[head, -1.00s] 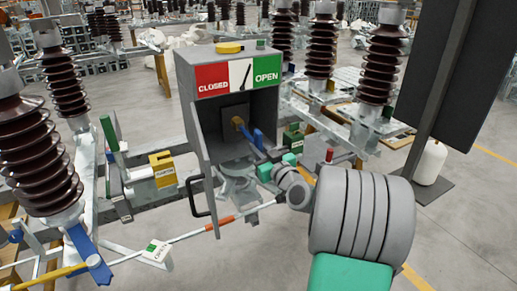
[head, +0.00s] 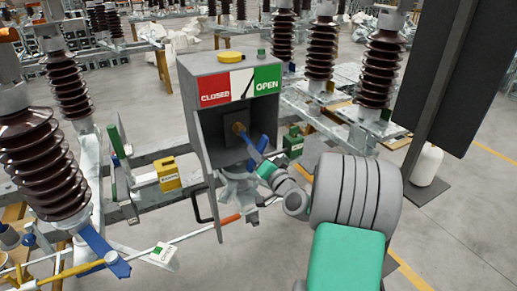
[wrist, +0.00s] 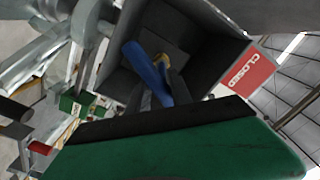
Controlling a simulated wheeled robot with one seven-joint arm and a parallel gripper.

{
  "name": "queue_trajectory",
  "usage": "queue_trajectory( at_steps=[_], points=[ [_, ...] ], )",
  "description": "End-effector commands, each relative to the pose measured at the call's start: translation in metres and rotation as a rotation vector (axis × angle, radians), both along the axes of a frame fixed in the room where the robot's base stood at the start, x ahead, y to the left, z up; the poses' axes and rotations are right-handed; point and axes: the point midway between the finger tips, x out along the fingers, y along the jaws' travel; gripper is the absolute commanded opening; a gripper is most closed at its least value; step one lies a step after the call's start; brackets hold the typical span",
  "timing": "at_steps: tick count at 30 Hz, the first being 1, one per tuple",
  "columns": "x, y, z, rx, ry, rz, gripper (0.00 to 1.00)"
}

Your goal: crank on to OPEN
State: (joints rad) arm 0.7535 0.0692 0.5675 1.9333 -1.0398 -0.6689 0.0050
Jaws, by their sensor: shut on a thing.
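The grey drive box (head: 207,140) stands in the middle of the head view with its front open. Its dial has a red CLOSED field (head: 214,92) on the left and a green OPEN field (head: 266,80) on the right. The black pointer (head: 247,88) lies on the white between them, leaning toward OPEN. The blue crank (head: 257,145) sits on a brass hub (head: 239,127) inside the box. It slants down and right to my gripper (head: 264,163), which is shut on it. The wrist view shows the blue crank (wrist: 143,68) against the brass; the fingertips are partly hidden.
Brown insulators (head: 42,150) stand on both sides. A black panel (head: 450,75) on a post stands close at right. Grey floor is open at lower right.

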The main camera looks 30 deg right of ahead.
Motion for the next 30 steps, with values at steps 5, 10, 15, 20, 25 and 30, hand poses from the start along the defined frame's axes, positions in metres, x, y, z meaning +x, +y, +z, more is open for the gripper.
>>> queue_trajectory(
  at_steps=[5, 10, 15, 20, 25, 30],
  points=[
    [0.000, 0.006, 0.005, 0.232, 0.008, 0.010, 0.00],
    [0.000, 0.008, 0.008, 0.462, 0.010, 0.009, 0.00],
    [0.000, 0.008, 0.012, 0.691, 0.009, 0.008, 0.00],
    [-0.001, 0.008, 0.015, 0.905, 0.009, 0.006, 0.00],
    [0.000, 0.008, 0.010, 0.997, 0.006, 0.008, 0.00],
    [0.000, 0.007, 0.011, 0.993, 0.004, 0.007, 0.33]
  ],
)
